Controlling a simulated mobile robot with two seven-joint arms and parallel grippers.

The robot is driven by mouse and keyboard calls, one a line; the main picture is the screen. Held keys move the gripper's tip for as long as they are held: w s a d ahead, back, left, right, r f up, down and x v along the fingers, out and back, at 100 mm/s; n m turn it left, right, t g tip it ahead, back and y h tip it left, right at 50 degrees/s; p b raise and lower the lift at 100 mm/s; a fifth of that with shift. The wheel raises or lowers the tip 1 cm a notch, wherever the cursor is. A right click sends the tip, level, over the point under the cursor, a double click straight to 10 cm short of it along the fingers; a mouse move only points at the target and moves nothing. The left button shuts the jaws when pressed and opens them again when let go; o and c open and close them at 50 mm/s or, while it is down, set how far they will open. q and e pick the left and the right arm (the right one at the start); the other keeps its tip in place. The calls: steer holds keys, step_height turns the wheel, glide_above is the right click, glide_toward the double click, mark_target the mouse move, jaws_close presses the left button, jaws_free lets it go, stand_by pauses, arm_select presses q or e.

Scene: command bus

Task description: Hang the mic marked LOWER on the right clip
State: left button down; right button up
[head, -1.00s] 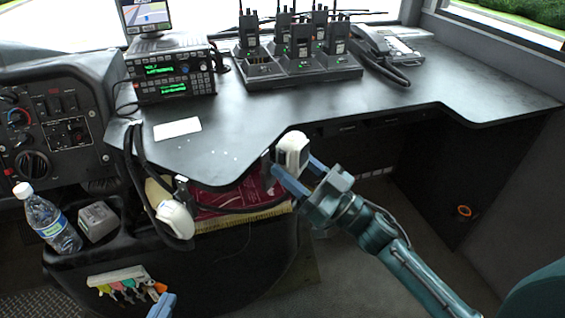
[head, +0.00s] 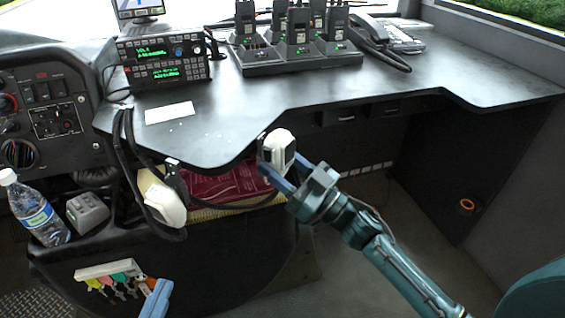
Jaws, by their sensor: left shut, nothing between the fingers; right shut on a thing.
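A white hand mic (head: 279,146) with a dark front is at the front edge of the desk, near its rounded corner. My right gripper (head: 282,166) is shut on it, with a blue finger on each side. The right clip behind this mic is mostly hidden, and I cannot tell whether the mic touches it. A second white mic (head: 161,199) hangs tilted at the left, beside a dark clip (head: 174,178) under the desk edge. I can read no marking on either mic. My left gripper (head: 157,298) is shut and empty at the bottom, right of the keys.
Black cables (head: 128,150) run down over the desk edge to the mics. A radio (head: 163,62) and a handset charger (head: 290,58) stand on the desk (head: 230,120). A bottle (head: 36,208), a grey box (head: 87,212) and hanging keys (head: 112,280) are at lower left.

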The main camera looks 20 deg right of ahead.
steer(key=shift+a+p, duration=0.1)
steer(key=shift+p, duration=0.65)
stand_by(0.9)
steer(key=shift+f, duration=0.3)
steer(key=shift+f+b, duration=0.3)
steer(key=shift+f, duration=0.05)
steer(key=shift+f, duration=0.15)
stand_by(0.5)
steer(key=shift+w+f, duration=0.1)
steer(key=shift+f, duration=0.4)
steer(key=shift+f+b, duration=0.35)
steer(key=shift+b, duration=0.05)
steer(key=shift+f, duration=0.45)
stand_by(0.5)
steer(key=o, duration=1)
steer(key=shift+c, duration=0.2)
